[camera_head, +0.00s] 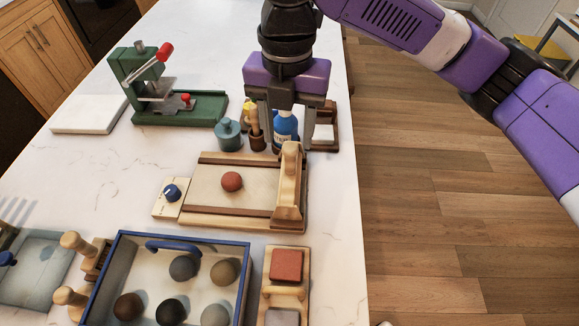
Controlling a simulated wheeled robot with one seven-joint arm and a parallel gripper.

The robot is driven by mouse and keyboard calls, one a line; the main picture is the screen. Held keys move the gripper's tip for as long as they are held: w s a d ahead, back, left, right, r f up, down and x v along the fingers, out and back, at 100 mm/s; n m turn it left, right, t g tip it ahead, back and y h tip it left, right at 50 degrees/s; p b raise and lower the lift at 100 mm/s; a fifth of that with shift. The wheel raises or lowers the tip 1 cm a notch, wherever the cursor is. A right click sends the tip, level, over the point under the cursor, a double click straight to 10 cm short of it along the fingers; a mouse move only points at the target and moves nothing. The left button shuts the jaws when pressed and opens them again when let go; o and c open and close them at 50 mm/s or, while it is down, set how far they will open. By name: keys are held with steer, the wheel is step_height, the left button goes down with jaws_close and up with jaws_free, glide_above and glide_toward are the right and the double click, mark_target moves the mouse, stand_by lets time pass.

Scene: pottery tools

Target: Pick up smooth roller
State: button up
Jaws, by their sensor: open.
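My gripper (287,143) is open and empty, pointing down over the far right part of the counter. Its fingers are spread in front of a blue bottle, beyond the far end of a light wooden piece (290,190) that looks like a roller. That piece lies lengthwise along the right edge of a slab board (215,208). Two light wooden knobs, like roller handles, stick out of a wooden rack (98,258) at the lower left. I cannot tell for certain which piece is the smooth roller.
A reddish clay ball (232,182) sits on the board. A blue bottle (285,126), a teal jar (228,134) and a green press (150,90) stand behind. A blue-rimmed tray (246,268) with several clay balls is in front. The counter's right edge drops to the floor.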

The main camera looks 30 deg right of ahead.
mark_target(290, 158)
steer(key=shift+s+f+p, duration=0.15)
steer(key=shift+f+p, duration=0.1)
steer(key=shift+f, duration=1.5)
steer(key=shift+s+f+p, duration=0.1)
steer(key=shift+f+p, duration=0.1)
steer(key=shift+f, duration=1.55)
jaws_close()
